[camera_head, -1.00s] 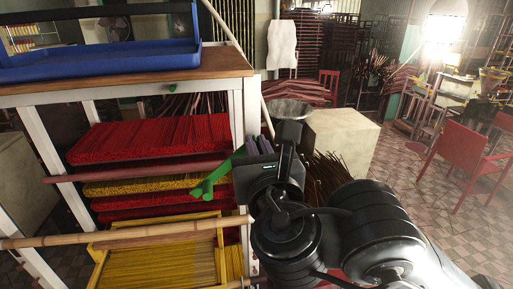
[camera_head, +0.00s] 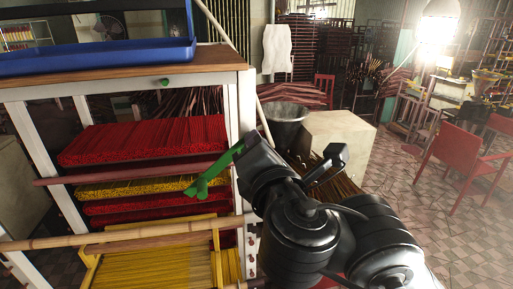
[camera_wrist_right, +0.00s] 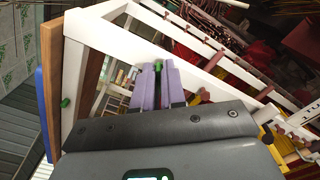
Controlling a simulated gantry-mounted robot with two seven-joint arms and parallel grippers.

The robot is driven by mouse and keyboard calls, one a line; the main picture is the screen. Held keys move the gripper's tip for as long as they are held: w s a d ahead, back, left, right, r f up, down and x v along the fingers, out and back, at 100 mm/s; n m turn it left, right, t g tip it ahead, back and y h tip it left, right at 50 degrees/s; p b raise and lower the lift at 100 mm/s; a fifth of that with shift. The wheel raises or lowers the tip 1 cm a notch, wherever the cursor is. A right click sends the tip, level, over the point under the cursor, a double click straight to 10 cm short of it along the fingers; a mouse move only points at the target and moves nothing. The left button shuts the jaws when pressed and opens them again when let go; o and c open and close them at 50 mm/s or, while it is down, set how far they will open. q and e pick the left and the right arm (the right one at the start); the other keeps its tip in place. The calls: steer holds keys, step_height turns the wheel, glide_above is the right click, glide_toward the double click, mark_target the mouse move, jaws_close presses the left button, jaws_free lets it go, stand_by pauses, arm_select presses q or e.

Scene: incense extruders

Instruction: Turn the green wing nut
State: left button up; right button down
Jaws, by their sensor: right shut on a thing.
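The gripper is shut on the wing nut. I cannot tell where the wing nut joins the rack. My left gripper is out of view.
Red and yellow incense bundles (camera_head: 145,139) fill the shelves. A bamboo pole (camera_head: 120,236) crosses the front. A pale block (camera_head: 338,143) and grey bucket (camera_head: 284,121) stand behind my arm.

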steer(key=shift+d+f+m+b, duration=0.15)
steer(key=shift+m+b, duration=0.45)
steer(key=shift+m, duration=1.15)
steer(key=shift+a+f+m+b, duration=0.15)
steer(key=shift+m+b, duration=0.4)
steer(key=shift+m, duration=1.2)
steer(key=shift+d, duration=0.1)
steer(key=c, duration=1.2)
jaws_free()
